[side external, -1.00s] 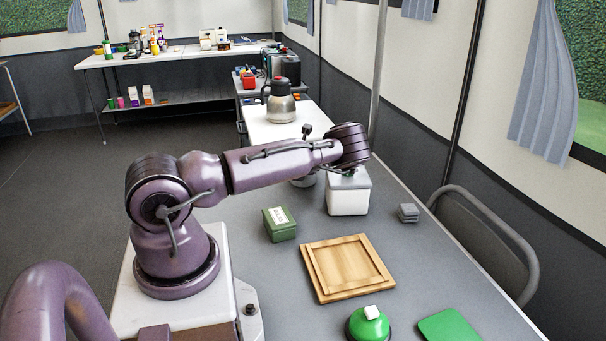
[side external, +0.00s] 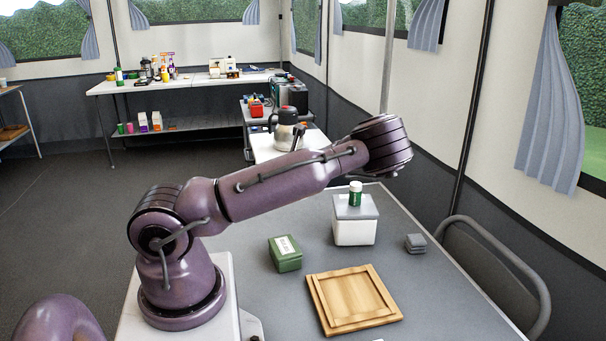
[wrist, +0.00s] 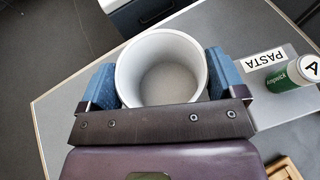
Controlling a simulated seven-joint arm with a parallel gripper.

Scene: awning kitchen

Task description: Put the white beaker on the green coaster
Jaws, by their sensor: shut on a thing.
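The white beaker (wrist: 161,70) sits between the blue fingers of my gripper (wrist: 160,80) in the wrist view. My gripper is shut on it, one finger on each side, and its open mouth faces the camera and looks empty. In the side external view my fingers and the beaker are hidden behind my arm. The green coaster is not seen in either current view; a second earlier it lay at the near right of the table.
A white box (side external: 354,230) with a grey lid carries a green-and-white can (side external: 355,193). A green box (side external: 285,253), a wooden board (side external: 352,298) and grey stacked pieces (side external: 415,243) lie on the table. A chair (side external: 490,260) stands at its right edge.

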